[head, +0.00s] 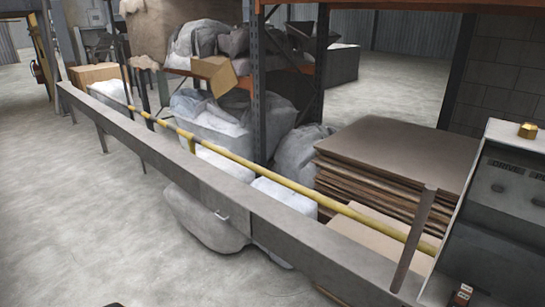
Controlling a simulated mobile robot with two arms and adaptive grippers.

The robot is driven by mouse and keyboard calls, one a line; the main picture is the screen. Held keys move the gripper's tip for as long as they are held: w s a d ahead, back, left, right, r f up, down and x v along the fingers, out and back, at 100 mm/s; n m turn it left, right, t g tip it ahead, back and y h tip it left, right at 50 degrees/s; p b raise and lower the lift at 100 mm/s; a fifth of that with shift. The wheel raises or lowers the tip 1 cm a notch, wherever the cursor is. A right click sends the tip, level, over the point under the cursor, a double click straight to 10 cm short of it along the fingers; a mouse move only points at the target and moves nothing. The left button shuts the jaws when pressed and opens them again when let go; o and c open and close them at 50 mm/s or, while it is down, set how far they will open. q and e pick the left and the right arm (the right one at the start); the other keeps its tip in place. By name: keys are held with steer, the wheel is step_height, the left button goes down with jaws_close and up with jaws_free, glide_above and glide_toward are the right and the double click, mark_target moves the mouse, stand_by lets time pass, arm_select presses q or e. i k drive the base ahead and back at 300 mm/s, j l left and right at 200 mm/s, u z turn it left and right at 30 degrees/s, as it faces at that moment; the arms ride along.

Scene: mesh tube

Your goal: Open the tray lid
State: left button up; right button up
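I cannot pick out a tray or its lid in the head view. Neither of my grippers is recognisable here. A small dark shape at the bottom edge, left of the middle, is cut off, and I cannot tell what it is.
A long grey metal beam (150,143) and a yellow pipe (275,178) run diagonally across. Behind them are a shelf rack post (258,90), wrapped bags (303,150) and stacked brown boards (395,145). A grey machine (510,185) stands at right. Concrete floor (80,220) is clear at left.

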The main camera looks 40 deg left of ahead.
mark_target(223, 207)
steer(key=u, duration=1.8)
